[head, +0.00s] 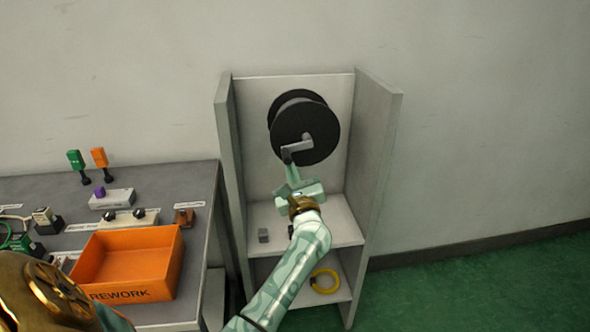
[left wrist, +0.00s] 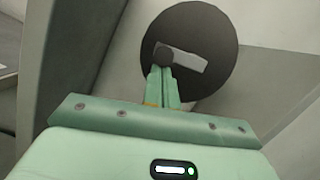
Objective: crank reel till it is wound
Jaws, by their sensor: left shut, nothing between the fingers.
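The reel (head: 305,128) is a black double-disc spool fixed to the back panel of a grey open cabinet. Its grey crank arm (head: 298,147) runs from near the disc's middle to the left, with a dark knob (head: 287,156) at its outer end. My left gripper (head: 289,167) is just below the knob, its fingers pointing up. In the left wrist view the reel (left wrist: 208,75) fills the upper middle, and the shut fingers (left wrist: 162,75) reach up to the knob (left wrist: 163,55). I cannot tell whether they touch it. My right gripper is not in view.
The cabinet's side walls (head: 376,150) stand close on both sides. Its shelf (head: 340,232) holds a small grey block (head: 263,236); a yellow ring (head: 325,281) lies below. At left, a grey bench (head: 190,180) carries an orange REWORK bin (head: 128,290) and several switches.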

